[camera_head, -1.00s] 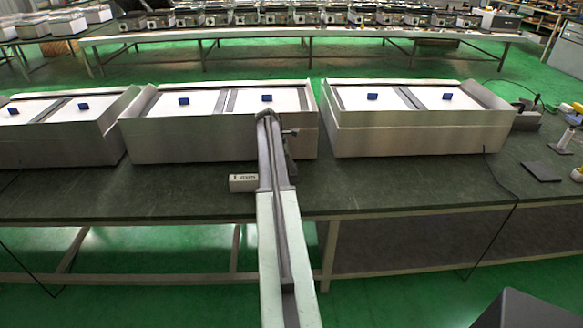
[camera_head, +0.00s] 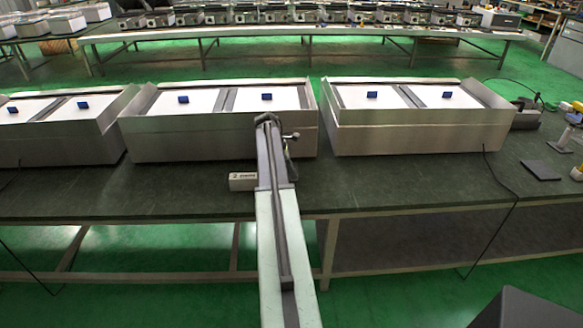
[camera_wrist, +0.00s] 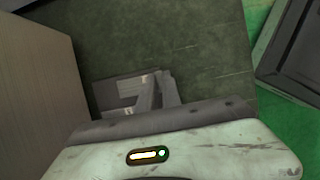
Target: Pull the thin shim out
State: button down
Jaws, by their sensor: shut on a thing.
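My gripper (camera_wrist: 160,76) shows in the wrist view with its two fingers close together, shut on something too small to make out. It is over the dark green bench top, beside a steel housing wall (camera_wrist: 38,85). A flat grey piece (camera_wrist: 108,92) with pale strips lies next to the left finger; I cannot tell whether it is the shim. In the head view my arm ends in front of the middle steel housing (camera_head: 190,138), and the fingertips are hidden. That housing holds two white panels, each with a blue tab (camera_head: 267,97).
A small pale labelled block (camera_head: 243,181) sits on the bench just left of my arm. Another steel housing (camera_head: 420,135) stands to the right, with a black cable (camera_head: 500,177) hanging nearby. A dark flat plate (camera_head: 541,170) lies farther right. The bench front left is clear.

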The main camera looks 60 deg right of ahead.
jog(key=shift+a, duration=0.3)
jog(key=c, duration=1.5)
grip_release()
jog(key=shift+s, duration=0.1)
jog(key=shift+d, duration=0.1)
jog(key=p+v, duration=0.7)
jog(key=shift+r, duration=0.35)
jog(key=shift+w, duration=0.25)
